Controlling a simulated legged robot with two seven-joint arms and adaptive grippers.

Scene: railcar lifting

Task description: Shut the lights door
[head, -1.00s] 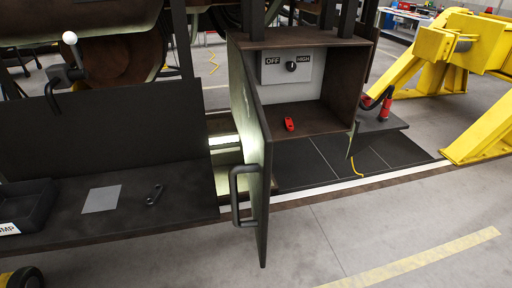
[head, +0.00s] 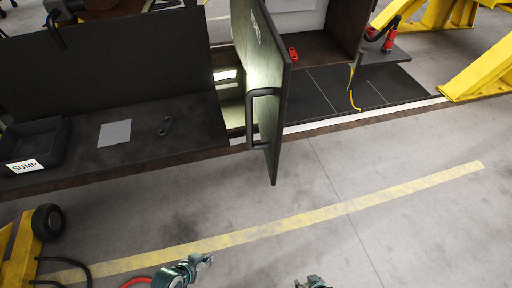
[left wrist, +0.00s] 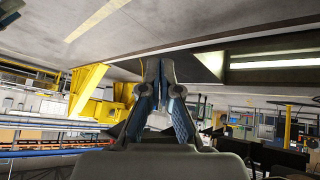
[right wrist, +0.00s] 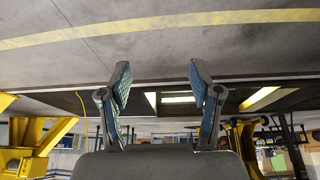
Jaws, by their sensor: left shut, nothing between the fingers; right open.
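My left gripper (head: 206,260) is low at the bottom of the head view, over the floor, well short of the door. In the left wrist view its fingers (left wrist: 160,64) meet with nothing between them. My right gripper (head: 312,281) is partly cut off at the bottom edge. In the right wrist view its fingers (right wrist: 158,70) are spread and empty. Neither gripper touches the door.
A red object (head: 293,53) is inside the cabinet. A yellow wheeled cart (head: 22,250) stands at lower left. The floor before the door is clear.

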